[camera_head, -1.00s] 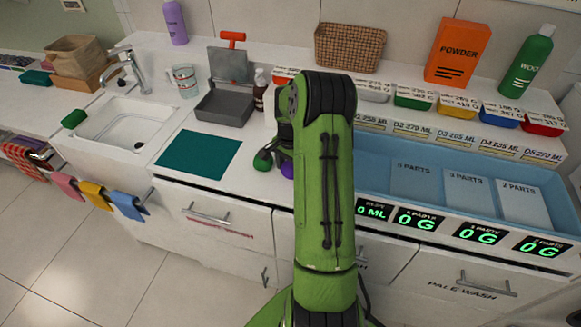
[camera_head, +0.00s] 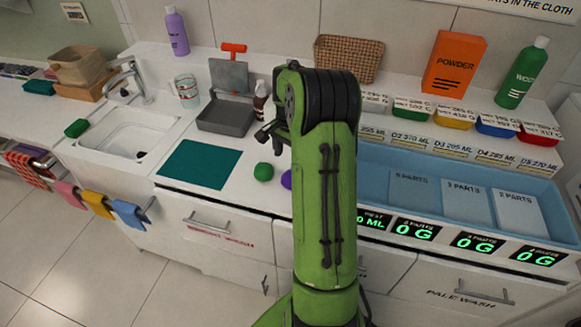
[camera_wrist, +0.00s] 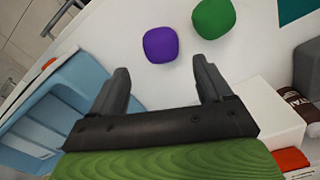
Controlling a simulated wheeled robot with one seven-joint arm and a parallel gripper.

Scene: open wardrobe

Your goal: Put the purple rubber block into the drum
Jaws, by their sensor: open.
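The purple rubber block (camera_head: 287,179) lies on the white counter, mostly hidden behind my arm in the head view. The wrist view shows it whole (camera_wrist: 160,45), a rounded purple cube just beyond my fingertips. A rounded green block (camera_head: 263,172) lies beside it, apart from it; it also shows in the wrist view (camera_wrist: 213,18). My gripper (camera_wrist: 160,72) is open and empty, its two dark fingers spread with bare counter between them. In the head view my gripper (camera_head: 268,132) is above the counter, partly hidden by my arm. I cannot make out a drum in either view.
A teal mat (camera_head: 200,164) lies left of the blocks, with a grey tray (camera_head: 226,118) behind it. A blue basin (camera_head: 400,180) with labelled compartments is on the right. A sink (camera_head: 125,135) is at the left. A dark bottle (camera_head: 260,100) stands near my gripper.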

